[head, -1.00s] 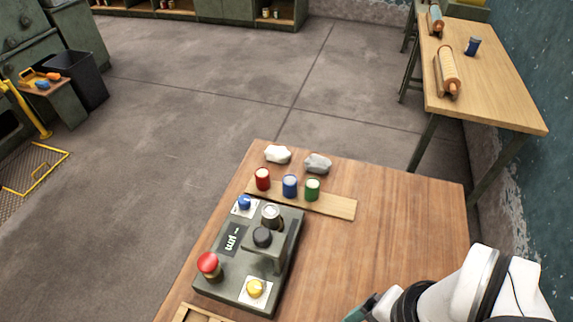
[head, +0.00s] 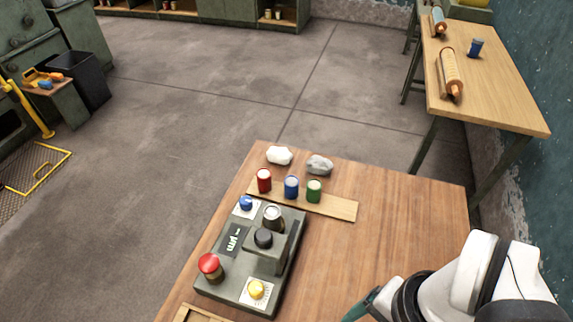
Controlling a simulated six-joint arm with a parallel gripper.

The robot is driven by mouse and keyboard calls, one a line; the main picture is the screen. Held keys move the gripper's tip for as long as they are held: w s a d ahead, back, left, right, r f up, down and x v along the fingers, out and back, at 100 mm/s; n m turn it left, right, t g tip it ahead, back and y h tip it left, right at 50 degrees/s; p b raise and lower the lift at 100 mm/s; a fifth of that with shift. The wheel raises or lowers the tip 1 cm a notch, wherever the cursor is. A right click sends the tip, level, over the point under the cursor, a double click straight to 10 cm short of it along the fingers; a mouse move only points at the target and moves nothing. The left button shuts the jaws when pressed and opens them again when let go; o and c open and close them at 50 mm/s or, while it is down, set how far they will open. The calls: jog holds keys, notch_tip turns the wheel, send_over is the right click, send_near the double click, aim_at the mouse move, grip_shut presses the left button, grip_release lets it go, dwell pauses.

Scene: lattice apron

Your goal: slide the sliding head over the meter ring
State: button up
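A grey-green device stands on the wooden table. Its sliding head (head: 268,261) is a raised block with a black knob (head: 263,238) on top. The meter ring (head: 273,217), a metallic round piece with a pale centre, stands just behind the head and is uncovered; whether the two touch is unclear. My gripper (head: 358,308) shows only in part at the bottom edge, right of the device and apart from it. Its fingertips are mostly out of frame, so its opening cannot be seen.
The device has a red button (head: 210,265), a yellow knob (head: 256,289), a blue knob (head: 246,203) and a small display (head: 233,239). Red, blue and green cans stand on a board (head: 335,208) behind it, with two stones beyond. The table's right side is clear.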

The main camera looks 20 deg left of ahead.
jog(key=w+a+r+m+h, duration=0.1)
jog(key=w+a+r, duration=0.4)
jog(key=w+a, duration=0.3)
notch_tip(320, 180, up, 2)
jog(key=m, duration=0.2)
send_over(263, 235)
jog(key=shift+h, duration=0.4)
notch_tip(263, 235, down, 14)
jog(key=shift+f, duration=0.65)
jog(key=shift+c, duration=0.4)
grip_shut()
